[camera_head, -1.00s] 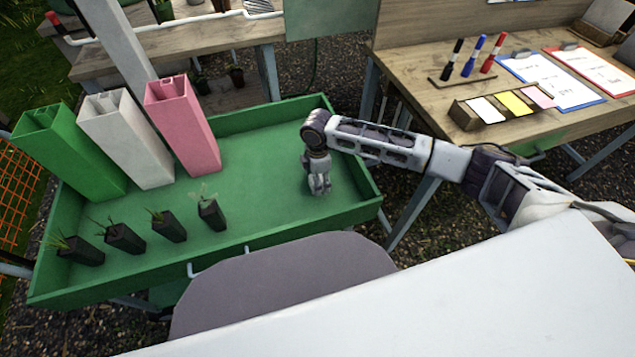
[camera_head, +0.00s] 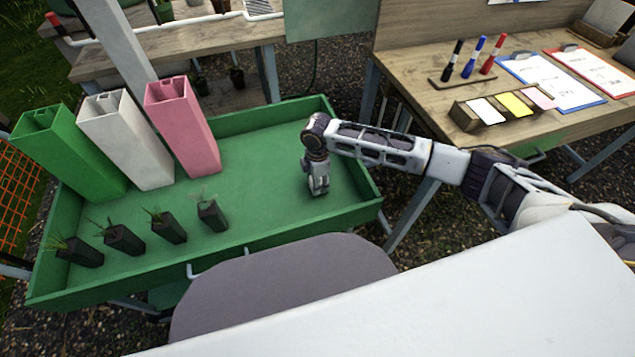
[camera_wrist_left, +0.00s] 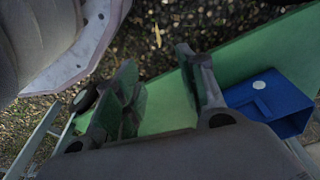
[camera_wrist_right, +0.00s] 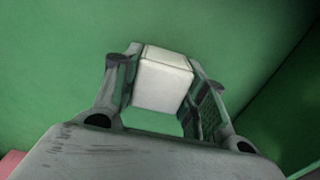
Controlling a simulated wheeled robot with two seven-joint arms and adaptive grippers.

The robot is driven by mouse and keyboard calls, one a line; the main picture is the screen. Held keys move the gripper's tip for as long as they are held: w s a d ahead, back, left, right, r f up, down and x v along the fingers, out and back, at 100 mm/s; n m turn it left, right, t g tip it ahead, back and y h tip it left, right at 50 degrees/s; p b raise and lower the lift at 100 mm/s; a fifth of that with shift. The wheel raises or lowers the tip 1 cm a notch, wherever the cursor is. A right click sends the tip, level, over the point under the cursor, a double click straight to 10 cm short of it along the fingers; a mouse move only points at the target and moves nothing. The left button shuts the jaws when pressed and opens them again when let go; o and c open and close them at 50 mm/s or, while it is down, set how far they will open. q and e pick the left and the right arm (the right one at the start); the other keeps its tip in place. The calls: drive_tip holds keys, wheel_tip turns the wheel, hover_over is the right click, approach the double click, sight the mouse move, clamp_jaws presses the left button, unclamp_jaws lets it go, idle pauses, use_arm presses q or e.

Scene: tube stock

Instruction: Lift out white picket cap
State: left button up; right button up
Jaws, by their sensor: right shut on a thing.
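A small white block, the white picket cap (camera_wrist_right: 165,82), is between the fingers of my right gripper (camera_wrist_right: 162,68) in the right wrist view. The right gripper is shut on it, with a finger on each side, over the green tray floor. In the head view the right gripper (camera_head: 318,186) is low at the right part of the green tray (camera_head: 265,150); the cap is hard to make out there. My left gripper (camera_wrist_left: 158,62) is open and empty in the left wrist view and is out of the head view.
Tall green (camera_head: 70,155), white (camera_head: 128,140) and pink (camera_head: 183,125) square tubes stand at the tray's left. A blue object (camera_wrist_left: 268,102) shows in the left wrist view. The tray's middle is clear.

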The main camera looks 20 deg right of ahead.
drive_tip(key=shift+r, duration=0.2)
drive_tip(key=shift+r, duration=0.5)
use_arm(q)
wheel_tip(320, 180, down, 6)
drive_tip(key=s+a+p, duration=0.2)
drive_tip(key=shift+s+a+r, duration=0.15)
drive_tip(key=shift+a, duration=0.05)
use_arm(e)
drive_tip(key=shift+r, duration=4.35)
use_arm(q)
drive_tip(key=shift+r, duration=0.15)
drive_tip(key=shift+r+p, duration=1.15)
drive_tip(key=shift+p, duration=0.25)
use_arm(e)
drive_tip(key=shift+r, duration=0.75)
